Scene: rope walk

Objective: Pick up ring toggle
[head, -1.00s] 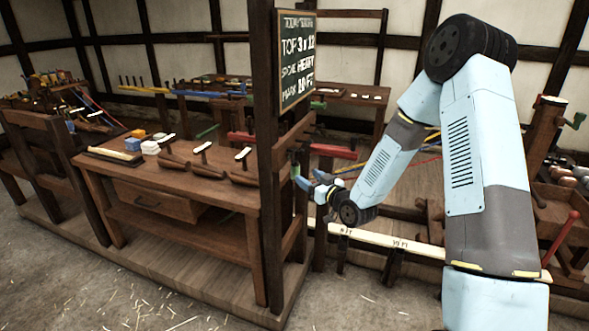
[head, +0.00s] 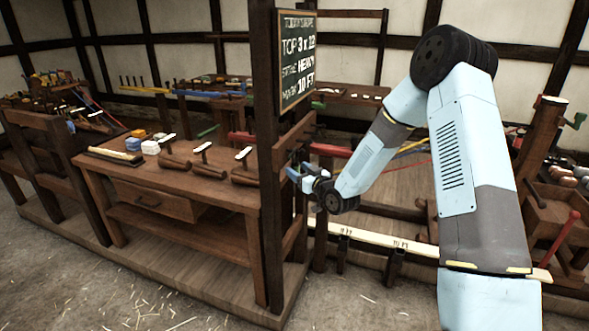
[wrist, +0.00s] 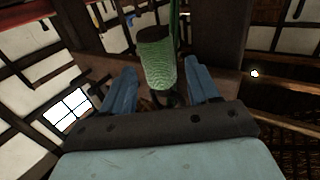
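In the wrist view a pale green, rope-wound piece (wrist: 160,72) with a brown end hangs in front of my gripper (wrist: 161,67). It lies between the two blue fingers, with gaps on both sides. It may be the ring toggle, but I see no clear ring on it. The fingers are apart and not closed on it. In the head view my gripper (head: 299,175) is beside the dark wooden post, right of the workbench. The piece is too small and covered to make out there.
The post (head: 265,150) carries a chalkboard (head: 297,60) above my gripper. The workbench (head: 170,202) at left holds several wooden tools and small blocks. A long pale marked rail (head: 375,239) runs low under my arm. Open floor (head: 60,290) lies at front left.

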